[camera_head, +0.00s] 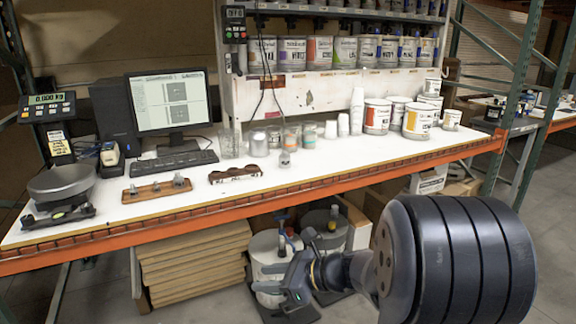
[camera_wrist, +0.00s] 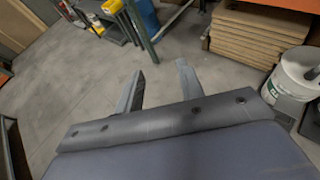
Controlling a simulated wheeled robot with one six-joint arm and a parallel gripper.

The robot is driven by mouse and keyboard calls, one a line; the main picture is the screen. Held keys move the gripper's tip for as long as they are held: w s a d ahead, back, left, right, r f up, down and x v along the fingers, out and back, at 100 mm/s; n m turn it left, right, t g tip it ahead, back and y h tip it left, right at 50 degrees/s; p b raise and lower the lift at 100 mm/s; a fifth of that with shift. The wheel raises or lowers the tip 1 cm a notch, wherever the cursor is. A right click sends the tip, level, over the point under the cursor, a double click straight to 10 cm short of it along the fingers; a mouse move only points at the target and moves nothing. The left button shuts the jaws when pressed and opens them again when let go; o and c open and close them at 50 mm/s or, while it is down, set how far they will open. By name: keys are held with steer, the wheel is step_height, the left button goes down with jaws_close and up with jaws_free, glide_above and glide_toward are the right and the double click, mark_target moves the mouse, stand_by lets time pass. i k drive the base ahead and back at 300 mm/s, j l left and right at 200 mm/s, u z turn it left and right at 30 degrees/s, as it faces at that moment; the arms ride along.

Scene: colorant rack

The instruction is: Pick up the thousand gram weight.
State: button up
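Several small grey metal weights (camera_head: 157,188) stand in a wooden holder on the white workbench, in front of the keyboard. A separate metal piece with a knob, possibly a larger weight (camera_head: 284,160), stands on the bench right of a second wooden holder (camera_head: 236,174). No mass markings are readable, so I cannot tell which is the thousand gram weight. My gripper (camera_wrist: 160,76) is open and empty in the wrist view, with its two fingers apart above the floor. In the head view my gripper (camera_head: 297,280) is below and in front of the bench edge, apart from the weights.
The workbench (camera_head: 330,172) has an orange front beam. A scale (camera_head: 62,182) and monitor (camera_head: 168,103) stand left; cups and paint cans (camera_head: 418,121) stand right. Below are stacked boards (camera_head: 195,265) and buckets, one white bucket (camera_wrist: 290,76) near my gripper. Floor left is clear.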

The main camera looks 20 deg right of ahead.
mark_target(284, 158)
steer(key=i+l+z, duration=0.25)
steer(key=i, duration=0.85)
steer(key=i+l+z, duration=0.2)
steer(key=i, duration=0.85)
steer(key=j, duration=0.1)
